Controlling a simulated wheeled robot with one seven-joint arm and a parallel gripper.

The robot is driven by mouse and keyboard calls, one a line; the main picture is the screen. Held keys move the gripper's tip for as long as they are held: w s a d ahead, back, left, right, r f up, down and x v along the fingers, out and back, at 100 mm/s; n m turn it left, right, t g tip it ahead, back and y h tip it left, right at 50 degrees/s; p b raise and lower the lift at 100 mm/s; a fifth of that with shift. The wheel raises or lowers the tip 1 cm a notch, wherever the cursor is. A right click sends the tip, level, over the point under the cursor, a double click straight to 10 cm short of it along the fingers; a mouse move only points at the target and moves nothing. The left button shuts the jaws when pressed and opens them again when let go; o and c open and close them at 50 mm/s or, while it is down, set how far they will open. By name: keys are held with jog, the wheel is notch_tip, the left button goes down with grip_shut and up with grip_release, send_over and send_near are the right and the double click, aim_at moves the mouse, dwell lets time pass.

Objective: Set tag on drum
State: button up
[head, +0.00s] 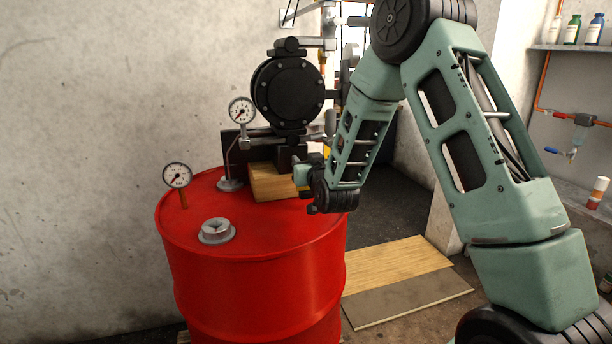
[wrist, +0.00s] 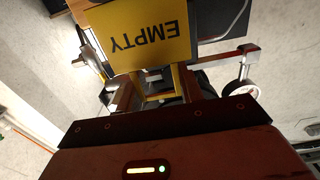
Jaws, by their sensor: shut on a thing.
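The red drum (head: 255,280) stands upright in the head view, its top partly covered by fittings. The yellow tag (wrist: 155,35) reads EMPTY, with the letters upside down in the wrist view. My gripper (wrist: 160,88) is shut on the tag's narrow lower part, and the tag's face extends beyond the fingers. In the head view, my wrist is over the right side of the drum top and hides the fingers. Only a small bit of yellow shows there beside my arm. I cannot tell whether the tag touches anything.
A black pump (head: 288,95) stands behind a wooden block (head: 275,182) on the drum. The drum's front top is otherwise clear. Boards (head: 400,270) lie on the floor at right.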

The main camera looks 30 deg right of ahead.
aim_at(304, 193)
jog(key=shift+f+p, duration=0.35)
jog(key=shift+f, duration=1.65)
jog(key=shift+f, duration=0.1)
jog(key=shift+f, duration=0.15)
jog(key=o, duration=1.2)
jog(key=shift+o, duration=0.2)
jog(key=shift+r, duration=0.2)
